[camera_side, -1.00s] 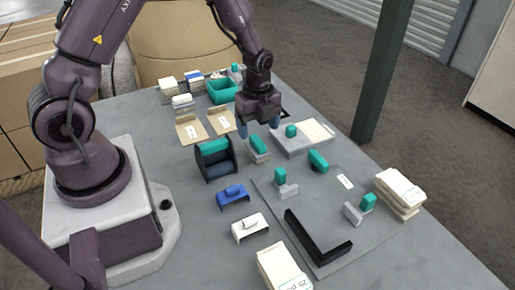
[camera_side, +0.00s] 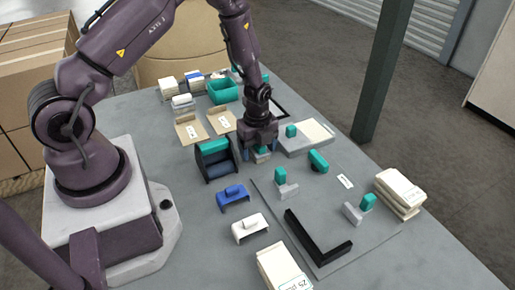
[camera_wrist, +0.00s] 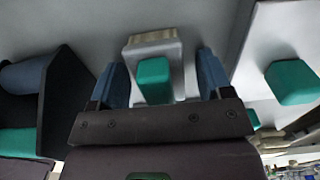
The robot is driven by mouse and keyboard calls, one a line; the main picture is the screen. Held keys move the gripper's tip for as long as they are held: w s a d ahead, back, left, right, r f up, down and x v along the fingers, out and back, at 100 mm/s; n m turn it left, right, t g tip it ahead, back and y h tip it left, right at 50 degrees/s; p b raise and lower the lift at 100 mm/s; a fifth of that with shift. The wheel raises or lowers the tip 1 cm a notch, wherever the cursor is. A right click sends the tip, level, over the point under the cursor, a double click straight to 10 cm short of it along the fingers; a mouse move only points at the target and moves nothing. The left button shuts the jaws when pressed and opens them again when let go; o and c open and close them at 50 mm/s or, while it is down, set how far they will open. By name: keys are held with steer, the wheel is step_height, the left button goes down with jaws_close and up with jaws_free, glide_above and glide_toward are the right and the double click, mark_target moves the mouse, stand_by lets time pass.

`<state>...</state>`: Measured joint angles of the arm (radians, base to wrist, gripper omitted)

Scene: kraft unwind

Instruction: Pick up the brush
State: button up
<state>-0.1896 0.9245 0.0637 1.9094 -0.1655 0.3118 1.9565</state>
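The brush, with a teal handle and a pale ribbed bristle block, lies on the grey table; its handle (camera_wrist: 154,80) and bristle block (camera_wrist: 152,46) show in the wrist view. In the side view the brush (camera_side: 262,158) is partly hidden under my gripper (camera_side: 260,150). In the wrist view my gripper (camera_wrist: 162,75) is open, its two blue fingers on either side of the teal handle. A gap shows between each finger and the handle.
A black-sided teal and blue roller holder (camera_side: 215,158) stands close to the left of the brush. A pale tray with a teal knob (camera_side: 305,138) is close to the right. Teal-handled tools, a black L-shaped bar (camera_side: 318,240) and a card stack (camera_side: 400,190) lie nearer the front.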

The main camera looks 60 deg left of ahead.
steer(key=c, duration=0.8)
steer(key=shift+c, duration=0.2)
steer(key=shift+r, duration=0.5)
step_height(320, 180, up, 3)
steer(key=shift+s+f, duration=0.1)
steer(key=shift+f, duration=0.05)
steer(key=s+d+r, duration=0.3)
steer(key=s+r, duration=0.6)
steer(key=s, duration=0.4)
steer(key=shift+s+d+r, duration=0.15)
steer(key=shift+s+d, duration=0.05)
steer(key=shift+o, duration=0.5)
